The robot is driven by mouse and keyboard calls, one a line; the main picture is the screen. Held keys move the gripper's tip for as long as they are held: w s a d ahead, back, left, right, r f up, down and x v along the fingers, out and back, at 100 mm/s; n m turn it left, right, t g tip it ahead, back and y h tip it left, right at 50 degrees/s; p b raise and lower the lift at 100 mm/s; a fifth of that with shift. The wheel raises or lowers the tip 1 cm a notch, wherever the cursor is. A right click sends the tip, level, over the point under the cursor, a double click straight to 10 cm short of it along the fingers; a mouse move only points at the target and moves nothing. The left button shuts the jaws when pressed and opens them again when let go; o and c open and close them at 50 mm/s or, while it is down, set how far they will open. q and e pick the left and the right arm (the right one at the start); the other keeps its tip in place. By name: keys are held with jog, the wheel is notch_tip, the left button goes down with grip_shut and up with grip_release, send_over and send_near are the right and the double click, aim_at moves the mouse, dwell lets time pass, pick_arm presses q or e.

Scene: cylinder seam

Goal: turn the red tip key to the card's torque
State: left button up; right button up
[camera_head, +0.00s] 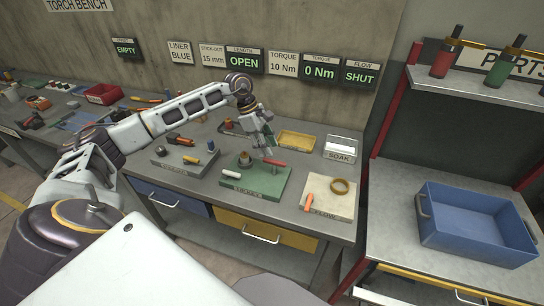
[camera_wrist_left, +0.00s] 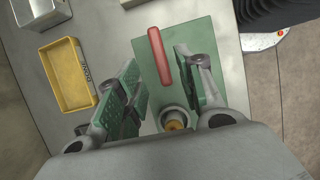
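The red tip key (camera_head: 275,162) is a red bar at the far right part of the green mat (camera_head: 270,186). In the left wrist view the red key (camera_wrist_left: 159,57) shows between the finger lines. My left gripper (camera_head: 263,149) hangs over the mat, just above the key; its green-padded fingers (camera_wrist_left: 158,72) are apart with nothing clearly gripped. A grey round fitting with a brass centre (camera_wrist_left: 174,122) stands on the mat, also seen in the head view (camera_head: 245,158). The torque card (camera_head: 284,65) reads 10 Nm; the torque display (camera_head: 320,69) reads 0 Nm. My right gripper is out of view.
A white cylinder (camera_head: 231,173) lies on the mat. A grey mat (camera_head: 170,158) is to the left; a pale pad (camera_head: 334,208) with a ring (camera_head: 340,186) is to the right. A yellow tray (camera_head: 297,140) and the SOAK box (camera_head: 340,149) stand behind.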

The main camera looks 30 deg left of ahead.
aim_at(274, 160)
pick_arm(q)
jog(key=shift+p+x, duration=0.45)
jog(key=shift+x, duration=2.35)
grip_shut()
